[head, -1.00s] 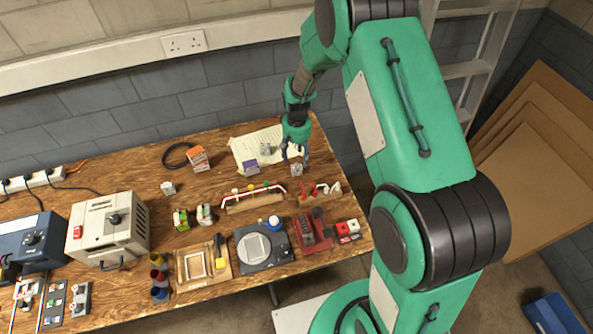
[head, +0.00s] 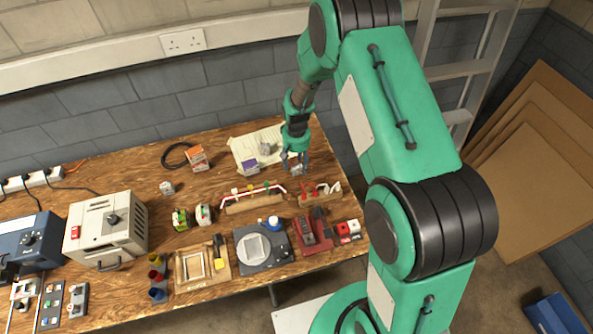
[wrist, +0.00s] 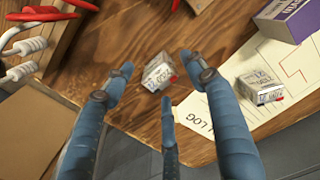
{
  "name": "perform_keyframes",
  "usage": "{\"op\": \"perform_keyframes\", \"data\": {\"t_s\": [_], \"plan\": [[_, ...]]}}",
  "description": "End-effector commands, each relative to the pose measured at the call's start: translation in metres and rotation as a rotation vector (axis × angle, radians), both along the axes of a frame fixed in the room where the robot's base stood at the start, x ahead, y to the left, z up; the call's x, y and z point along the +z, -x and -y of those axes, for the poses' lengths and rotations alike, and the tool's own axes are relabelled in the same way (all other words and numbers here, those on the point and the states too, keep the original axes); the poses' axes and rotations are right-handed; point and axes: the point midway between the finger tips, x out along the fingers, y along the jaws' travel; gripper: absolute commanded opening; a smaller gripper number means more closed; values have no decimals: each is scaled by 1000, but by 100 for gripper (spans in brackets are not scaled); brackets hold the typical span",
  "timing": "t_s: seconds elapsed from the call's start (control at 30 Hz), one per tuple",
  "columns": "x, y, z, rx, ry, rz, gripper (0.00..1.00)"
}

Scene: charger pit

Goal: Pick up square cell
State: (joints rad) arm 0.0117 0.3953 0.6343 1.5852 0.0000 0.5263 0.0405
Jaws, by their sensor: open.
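A small boxy silver-white cell (wrist: 158,72) with printed text and a red mark lies on the wooden bench, beside the paper sheet. It shows in the wrist view between my fingertips, with a gap on both sides. In the head view this cell (head: 297,171) is partly covered by the fingers. My gripper (head: 294,160) is open and empty just above it, its blue fingers spread around the cell in the wrist view (wrist: 156,64). A second similar cell (wrist: 262,86) lies on the paper to the right; it also shows in the head view (head: 265,149).
A purple box (wrist: 288,16) stands close to the second cell at the paper's edge (wrist: 228,108). A rack with a red-and-white tube (head: 254,203) and a wooden stand with red parts (head: 319,192) stand in front of the gripper. Bare wood surrounds the first cell.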

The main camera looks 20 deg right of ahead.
Motion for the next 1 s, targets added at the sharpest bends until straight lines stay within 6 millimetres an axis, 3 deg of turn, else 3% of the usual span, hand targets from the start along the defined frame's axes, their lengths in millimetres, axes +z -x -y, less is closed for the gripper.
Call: {"op": "perform_keyframes", "data": {"t_s": [0.2,0.73,1.0], "plan": [[-15,0,0,0,0,-1,56],[-15,0,0,0,0,0,56],[-15,0,0,0,0,0,4]]}}
